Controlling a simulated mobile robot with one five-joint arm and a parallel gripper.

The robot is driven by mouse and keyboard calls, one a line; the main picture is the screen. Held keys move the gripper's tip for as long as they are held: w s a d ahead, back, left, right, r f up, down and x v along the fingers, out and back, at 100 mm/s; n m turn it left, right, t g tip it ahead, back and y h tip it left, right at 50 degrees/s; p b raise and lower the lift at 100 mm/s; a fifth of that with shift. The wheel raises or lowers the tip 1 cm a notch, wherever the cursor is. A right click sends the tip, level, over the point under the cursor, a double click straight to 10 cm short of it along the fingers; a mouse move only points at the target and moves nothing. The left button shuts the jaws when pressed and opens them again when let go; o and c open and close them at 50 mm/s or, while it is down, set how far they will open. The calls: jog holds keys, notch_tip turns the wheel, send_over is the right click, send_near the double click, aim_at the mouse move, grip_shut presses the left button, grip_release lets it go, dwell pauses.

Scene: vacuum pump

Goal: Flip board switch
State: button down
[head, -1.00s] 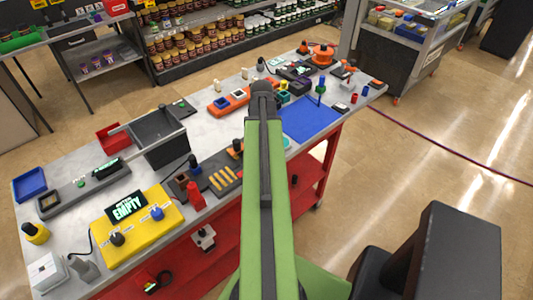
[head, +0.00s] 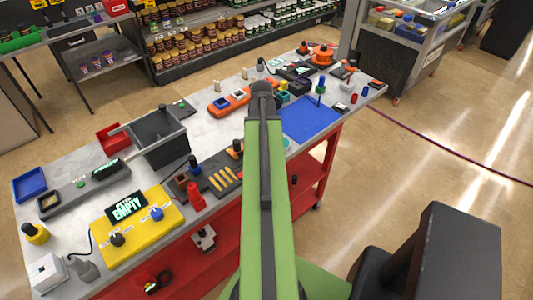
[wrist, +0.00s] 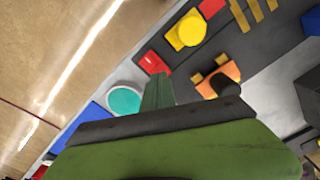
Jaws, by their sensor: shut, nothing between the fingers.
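A dark board with yellow strips (head: 224,179) lies near the table's front edge, left of my arm. In the wrist view the dark board (wrist: 275,50) carries a yellow round knob (wrist: 187,31), a red piece (wrist: 153,63) and an orange piece (wrist: 218,78) with a dark knob. I cannot tell which of these is the switch. My gripper (wrist: 157,88) is shut and empty, its fingertips just below the red piece in the picture; contact cannot be told. In the head view my arm hides the gripper.
A yellow panel (head: 140,233) reading "EMPTY" and a grey bin (head: 163,153) stand to the left. A blue mat (head: 308,118) lies right of my arm. A teal disc (wrist: 124,101) lies close beside my gripper.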

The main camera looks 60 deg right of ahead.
jog(key=shift+f+b, duration=0.95)
dwell(0.7)
jog(key=shift+r, duration=0.15)
notch_tip(320, 180, up, 7)
jog(key=p, duration=0.7)
